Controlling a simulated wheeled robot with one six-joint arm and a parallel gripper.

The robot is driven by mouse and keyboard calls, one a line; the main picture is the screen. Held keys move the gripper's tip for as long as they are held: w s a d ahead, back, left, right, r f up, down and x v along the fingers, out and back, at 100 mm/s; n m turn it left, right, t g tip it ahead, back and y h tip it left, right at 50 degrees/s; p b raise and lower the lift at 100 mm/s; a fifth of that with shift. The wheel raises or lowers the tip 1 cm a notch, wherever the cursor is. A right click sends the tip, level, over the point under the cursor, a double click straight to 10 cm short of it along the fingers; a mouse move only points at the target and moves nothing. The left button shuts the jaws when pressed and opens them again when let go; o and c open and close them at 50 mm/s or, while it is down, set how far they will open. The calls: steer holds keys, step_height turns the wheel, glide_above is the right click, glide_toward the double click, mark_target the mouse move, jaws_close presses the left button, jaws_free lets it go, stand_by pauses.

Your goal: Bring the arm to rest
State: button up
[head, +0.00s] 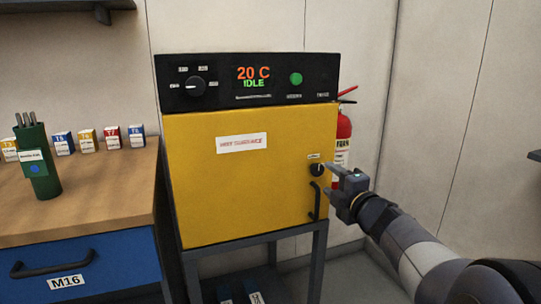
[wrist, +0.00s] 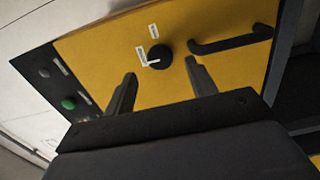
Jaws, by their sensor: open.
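My gripper (head: 343,178) is at the right side of the yellow oven's door, close to a black latch knob (head: 317,170). In the wrist view my gripper (wrist: 160,78) is open, its two dark fingers apart with nothing between them. The knob (wrist: 159,56) lies just beyond the fingertips, between their lines; I cannot tell whether they touch it. My arm reaches in from the lower right in the head view.
The oven (head: 240,190) stands on a grey stand, its door shut; its display (head: 253,77) reads 20 C, IDLE. The black door handle (head: 314,203) is below the knob. A fire extinguisher (head: 343,130) is behind. A wooden bench (head: 100,190) stands left with several small boxes.

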mark_target(319, 171)
steer(key=x, duration=0.5)
steer(key=shift+w+a+b, duration=0.15)
steer(key=shift+w+b, duration=0.15)
steer(key=shift+w, duration=0.05)
steer(key=shift+s, duration=0.15)
